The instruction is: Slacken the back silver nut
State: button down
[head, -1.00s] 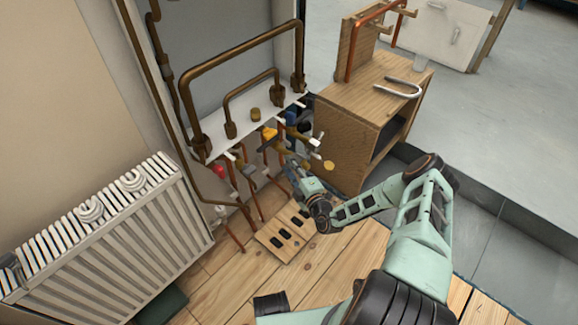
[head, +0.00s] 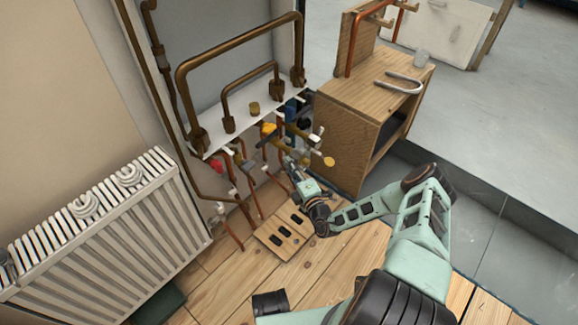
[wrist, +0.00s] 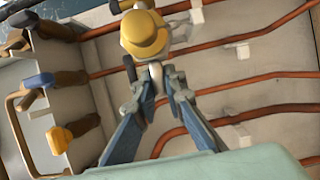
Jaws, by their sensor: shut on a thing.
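My gripper (wrist: 155,84) reaches in among the valves and pipes below the white shelf. In the wrist view its two fingers close from both sides on a small pale silver nut (wrist: 156,72). The fingertips hide much of the nut. A round brass-yellow fitting (wrist: 146,36) sits just beyond the fingertips. In the head view my gripper (head: 291,168) is small and beside the pipes, and the nut cannot be made out there.
Copper pipes (wrist: 245,79) run across the wall behind. Valves with a blue handle (wrist: 37,80) and a yellow handle (wrist: 60,138) stand at the left. A wooden cabinet (head: 345,140) is close on the right, and a radiator (head: 105,230) stands at the left.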

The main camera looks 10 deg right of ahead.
jog(key=shift+w+d+f+n+t+y+b, duration=0.1)
jog(key=shift+f+n+t+y+b, duration=0.4)
jog(key=shift+n, duration=0.7)
jog(key=shift+w+d+f+n+t+y+b, duration=0.15)
jog(key=shift+f+n+b, duration=0.3)
jog(key=shift+n+b, duration=0.6)
jog(key=shift+w+d+f+n+t+y+b, duration=0.1)
jog(key=shift+f+n+t+y+b, duration=0.3)
jog(key=shift+n, duration=0.95)
jog(key=shift+f, duration=0.1)
jog(key=c, duration=2)
grip_release()
